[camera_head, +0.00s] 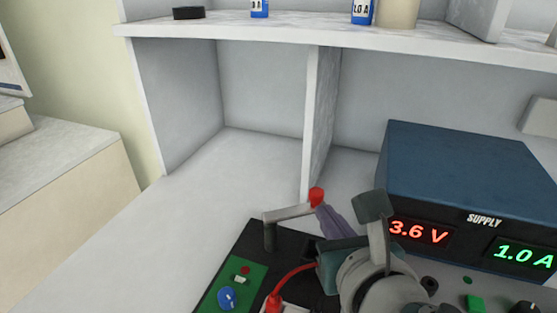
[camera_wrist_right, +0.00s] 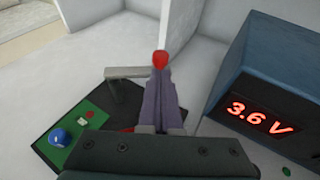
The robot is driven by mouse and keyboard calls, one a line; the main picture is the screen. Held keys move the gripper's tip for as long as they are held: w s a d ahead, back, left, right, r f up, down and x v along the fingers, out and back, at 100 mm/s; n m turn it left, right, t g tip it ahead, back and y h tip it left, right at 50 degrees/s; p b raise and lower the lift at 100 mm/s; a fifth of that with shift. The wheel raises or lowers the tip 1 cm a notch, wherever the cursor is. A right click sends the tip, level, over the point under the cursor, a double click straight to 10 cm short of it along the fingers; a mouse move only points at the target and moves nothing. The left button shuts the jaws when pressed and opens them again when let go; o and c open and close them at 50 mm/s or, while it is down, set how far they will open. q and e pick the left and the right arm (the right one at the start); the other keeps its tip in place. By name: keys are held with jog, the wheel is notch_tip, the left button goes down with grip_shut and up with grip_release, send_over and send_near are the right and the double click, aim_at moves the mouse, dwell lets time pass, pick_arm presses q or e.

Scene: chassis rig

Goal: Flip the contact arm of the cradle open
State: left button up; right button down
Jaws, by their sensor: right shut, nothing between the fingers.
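The cradle has a black base (camera_head: 245,242), which also shows in the right wrist view (camera_wrist_right: 45,143). Its contact arm (camera_head: 290,213) is a grey bar on a short post, lying about level and ending at a red knob (camera_head: 316,196). The bar also shows in the right wrist view (camera_wrist_right: 125,72), with the knob (camera_wrist_right: 160,59) at the tips of my fingers. My right gripper (camera_head: 320,207) has purple fingers, shut with nothing between them, right at the knob; I cannot tell whether they touch it. The gripper and wrist hide part of the base. My left gripper is not in view.
A green board (camera_head: 213,296) with a blue knob (camera_head: 227,297) lies on the base. A red cable (camera_head: 290,276) runs beside my right wrist. The blue supply (camera_head: 470,165), reading 3.6 V and 1.0 A, stands close on the right. A shelf (camera_head: 270,34) with a divider (camera_head: 314,120) stands behind.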

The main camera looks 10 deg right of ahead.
aim_at(317, 188)
jog(key=shift+w+d, duration=0.1)
jog(key=shift+w, duration=0.8)
jog(key=shift+w+d+n+y+p, duration=0.2)
jog(key=shift+w+n+y+p, duration=0.15)
jog(key=shift+n+y, duration=0.3)
jog(key=shift+w+d+n+y, duration=0.15)
jog(key=shift+w+n+y, duration=0.1)
jog(key=shift+n+y, duration=0.15)
jog(key=shift+w+d+n+y, duration=0.25)
jog(key=shift+w+n+y, duration=0.2)
jog(key=shift+n+y, duration=0.3)
jog(key=w+n+y, duration=0.1)
jog(key=w+n+g+y+b, duration=0.1)
jog(key=y, duration=0.1)
jog(key=shift+d+f, duration=0.1)
jog(key=shift+f, duration=0.1)
jog(key=shift+w+a+r+b, duration=0.1)
jog(key=shift+w+a+b, duration=0.1)
jog(key=shift+w+b, duration=0.4)
jog(key=shift+w, duration=0.15)
jog(key=shift+a+r+p, duration=0.1)
jog(key=shift+p, duration=0.2)
